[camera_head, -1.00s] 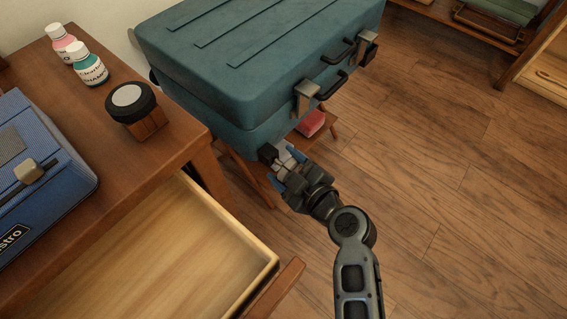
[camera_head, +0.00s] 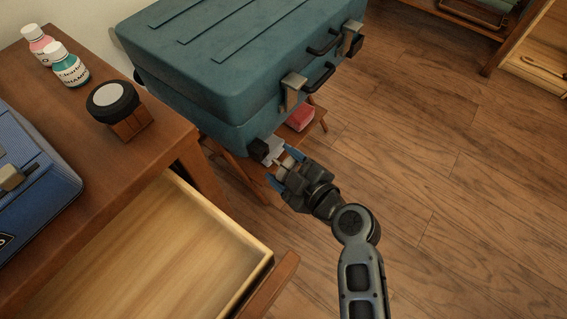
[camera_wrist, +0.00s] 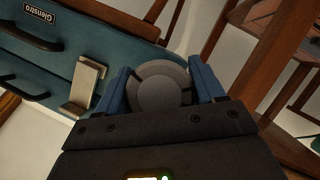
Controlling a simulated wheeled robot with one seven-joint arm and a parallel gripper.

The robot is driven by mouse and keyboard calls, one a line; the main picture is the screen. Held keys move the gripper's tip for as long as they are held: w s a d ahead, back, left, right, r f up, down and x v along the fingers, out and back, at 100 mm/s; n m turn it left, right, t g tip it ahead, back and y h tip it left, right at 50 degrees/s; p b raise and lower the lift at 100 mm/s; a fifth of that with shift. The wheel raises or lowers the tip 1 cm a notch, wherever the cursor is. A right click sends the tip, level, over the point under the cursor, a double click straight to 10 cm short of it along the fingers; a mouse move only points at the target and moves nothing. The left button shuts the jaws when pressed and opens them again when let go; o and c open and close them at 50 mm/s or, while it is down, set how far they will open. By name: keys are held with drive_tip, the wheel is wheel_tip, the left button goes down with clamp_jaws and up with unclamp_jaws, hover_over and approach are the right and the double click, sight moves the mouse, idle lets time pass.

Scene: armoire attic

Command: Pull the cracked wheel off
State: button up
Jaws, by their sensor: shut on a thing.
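The teal suitcase (camera_head: 235,65) lies on a small wooden stool, and its side with latches and handles also shows in the wrist view (camera_wrist: 55,50). A pale bracket (camera_head: 271,149) and a black block (camera_head: 258,149) sit at its lower near corner. My gripper (camera_head: 281,171) is beside this corner. In the wrist view, a round grey wheel (camera_wrist: 160,88) is between my gripper's two blue fingers (camera_wrist: 162,90), which are shut on it. The fingers partly cover the wheel in the head view. I cannot tell if the wheel still touches its mount, and no crack shows.
A wooden desk (camera_head: 170,120) with an open, empty drawer (camera_head: 165,250) is at left. It bears a black-topped round container (camera_head: 118,105), two bottles (camera_head: 68,66) and a blue case (camera_head: 30,190). A red object (camera_head: 300,118) lies under the suitcase.

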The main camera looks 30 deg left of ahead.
sight(295, 165)
drive_tip(key=shift+s+d+r+p, duration=0.1)
drive_tip(key=shift+d+r+p, duration=0.15)
drive_tip(key=shift+d+r, duration=0.65)
drive_tip(key=shift+s+d+r+p, duration=0.1)
drive_tip(key=shift+d+r+p, duration=0.15)
drive_tip(key=shift+d+r, duration=0.6)
drive_tip(key=shift+d+f, duration=0.25)
